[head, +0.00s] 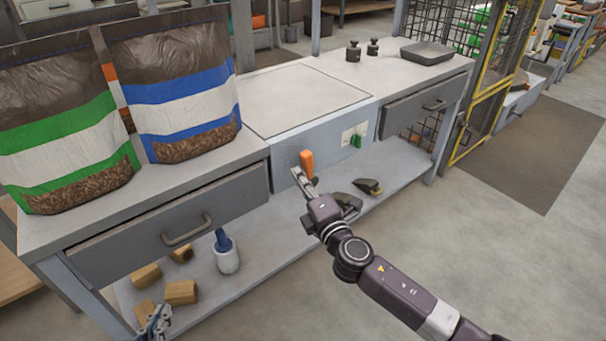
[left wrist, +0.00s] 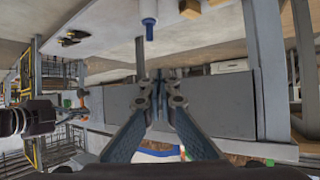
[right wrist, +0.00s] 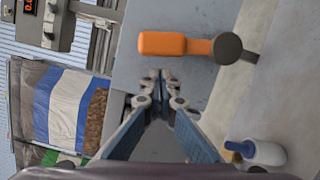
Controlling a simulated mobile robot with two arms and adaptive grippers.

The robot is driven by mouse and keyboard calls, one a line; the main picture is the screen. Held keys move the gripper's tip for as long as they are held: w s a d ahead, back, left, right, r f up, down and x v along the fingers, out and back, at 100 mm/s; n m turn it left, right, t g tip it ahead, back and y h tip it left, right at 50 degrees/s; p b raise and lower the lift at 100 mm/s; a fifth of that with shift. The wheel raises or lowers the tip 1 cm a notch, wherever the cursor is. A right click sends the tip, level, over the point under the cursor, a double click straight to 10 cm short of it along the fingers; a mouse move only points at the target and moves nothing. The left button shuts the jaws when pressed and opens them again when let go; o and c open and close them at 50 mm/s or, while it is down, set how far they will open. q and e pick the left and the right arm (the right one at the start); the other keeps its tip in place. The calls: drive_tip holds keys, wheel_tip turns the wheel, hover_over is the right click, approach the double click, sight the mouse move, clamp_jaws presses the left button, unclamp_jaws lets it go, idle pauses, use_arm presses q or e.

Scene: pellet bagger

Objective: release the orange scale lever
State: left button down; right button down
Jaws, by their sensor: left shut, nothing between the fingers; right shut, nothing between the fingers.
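The orange scale lever (head: 306,160) stands on the front face of the scale (head: 325,132), near its left end. In the right wrist view the lever (right wrist: 175,44) shows as an orange grip with a dark round pivot, just beyond my fingertips. My right gripper (head: 299,176) is shut and empty, close by the lever; I cannot tell from the head view whether they touch. In the right wrist view the right gripper (right wrist: 160,76) looks apart from it. My left gripper (head: 157,320) is shut and empty, low at the bottom left, away from the lever.
Two pellet bags (head: 185,85) stand on the bench at the left, above a drawer (head: 180,228). A green switch (head: 357,140) is on the scale's face. The lower shelf (head: 262,245) holds wood blocks (head: 181,292), a blue-topped bottle (head: 226,255) and dark tools (head: 368,186). Weights (head: 353,51) stand behind.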

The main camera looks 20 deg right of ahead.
drive_tip(key=shift+w+d+r, duration=0.15)
drive_tip(key=shift+w+d, duration=0.05)
drive_tip(key=shift+d, duration=0.35)
